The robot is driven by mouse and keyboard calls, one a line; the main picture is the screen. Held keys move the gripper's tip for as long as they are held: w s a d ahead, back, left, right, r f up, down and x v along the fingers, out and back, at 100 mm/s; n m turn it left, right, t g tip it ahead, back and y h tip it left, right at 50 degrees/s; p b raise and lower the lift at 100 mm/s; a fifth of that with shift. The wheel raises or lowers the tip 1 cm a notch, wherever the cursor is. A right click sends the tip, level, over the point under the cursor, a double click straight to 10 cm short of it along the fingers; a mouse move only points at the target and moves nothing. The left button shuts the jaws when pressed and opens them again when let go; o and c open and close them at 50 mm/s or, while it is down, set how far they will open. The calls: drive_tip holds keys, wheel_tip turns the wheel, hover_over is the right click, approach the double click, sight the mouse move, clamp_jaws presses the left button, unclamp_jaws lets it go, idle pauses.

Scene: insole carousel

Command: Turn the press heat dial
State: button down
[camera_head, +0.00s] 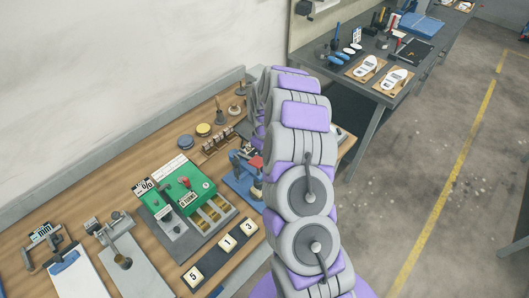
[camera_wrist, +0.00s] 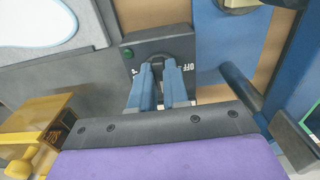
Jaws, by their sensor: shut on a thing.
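A dark control box (camera_wrist: 134,42) is in the upper middle of the wrist view, with a green button and a white "OFF" mark. Its dark round dial (camera_wrist: 174,46) sits between the button and the mark. My gripper (camera_wrist: 160,66) has its two blue-grey fingers closed on the near side of the dial, which they partly hide. Where the dial points is not clear. In the head view, my arm reaches over the bench and hides the gripper, dial and box.
In the wrist view, a blue panel (camera_wrist: 222,50) stands right of the box, and a yellow block with a handle (camera_wrist: 40,115) lies at lower left. In the head view, the wooden bench (camera_head: 62,208) carries a green unit (camera_head: 172,178) and several tools. Another bench stands behind.

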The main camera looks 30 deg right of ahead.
drive_tip(key=shift+w+r, duration=0.15)
drive_tip(key=shift+w, duration=0.05)
idle(0.3)
drive_tip(key=c, duration=1.1)
unclamp_jaws()
drive_tip(key=shift+s, duration=0.1)
wheel_tip(320, 180, up, 17)
drive_tip(key=shift+r+p, duration=0.1)
drive_tip(key=shift+p, duration=0.5)
